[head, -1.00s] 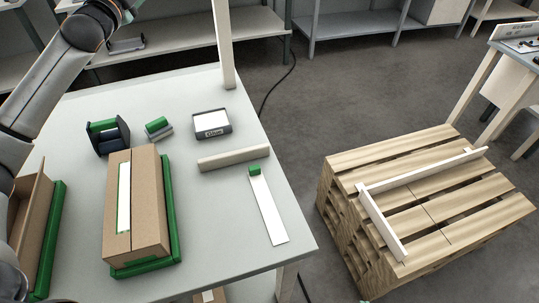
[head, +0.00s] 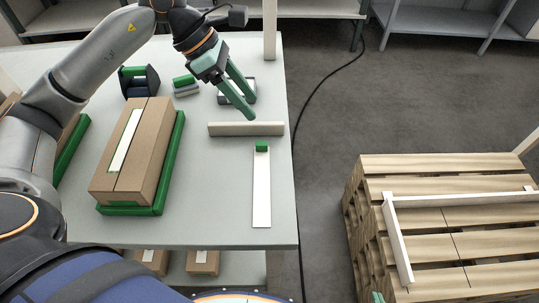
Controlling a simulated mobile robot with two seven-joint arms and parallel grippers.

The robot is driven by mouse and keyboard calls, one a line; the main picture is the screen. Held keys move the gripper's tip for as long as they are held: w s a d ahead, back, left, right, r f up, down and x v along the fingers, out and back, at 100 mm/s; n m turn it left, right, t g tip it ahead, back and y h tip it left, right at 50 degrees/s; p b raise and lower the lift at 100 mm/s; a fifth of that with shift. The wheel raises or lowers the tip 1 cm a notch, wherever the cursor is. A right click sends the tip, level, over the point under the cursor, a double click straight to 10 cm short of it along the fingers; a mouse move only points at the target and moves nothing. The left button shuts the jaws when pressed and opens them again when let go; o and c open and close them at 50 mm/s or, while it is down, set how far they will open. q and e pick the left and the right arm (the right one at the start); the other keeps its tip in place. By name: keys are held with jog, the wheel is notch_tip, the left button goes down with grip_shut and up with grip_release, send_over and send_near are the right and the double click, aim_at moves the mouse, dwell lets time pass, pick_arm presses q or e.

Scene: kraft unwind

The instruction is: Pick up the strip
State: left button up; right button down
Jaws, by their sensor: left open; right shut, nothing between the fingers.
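A white strip (head: 262,190) with a green block (head: 262,146) at its far end lies flat on the grey table (head: 215,205), near the table's right side. My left gripper (head: 250,108) is open and empty. In the picture it appears above the strip's green end, beyond a beige bar and in front of a small device. Only a small green tip of my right gripper (head: 378,297) shows at the bottom edge, near the pallet; it is shut and empty.
The beige bar (head: 246,129) lies just beyond the strip. A cardboard box (head: 150,165) with a white strip on top sits in a green tray (head: 175,165) to the left. A tape dispenser (head: 139,83) and the device (head: 238,92) stand behind. A wooden pallet stack (head: 440,232) stands at the right.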

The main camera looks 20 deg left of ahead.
pick_arm(q)
jog(key=a+f+y, duration=0.2)
send_over(261, 143)
jog(key=s+a, duration=0.2)
jog(key=f, duration=0.6)
jog(key=shift+w+d, duration=0.25)
jog(key=shift+a+p+x, duration=0.15)
jog(key=shift+x, duration=1.2)
jog(key=shift+a+p+x, duration=0.15)
jog(key=shift+a+x, duration=0.05)
jog(key=shift+x, duration=1.2)
jog(key=shift+w, duration=0.1)
jog(key=shift+c, duration=0.2)
grip_shut()
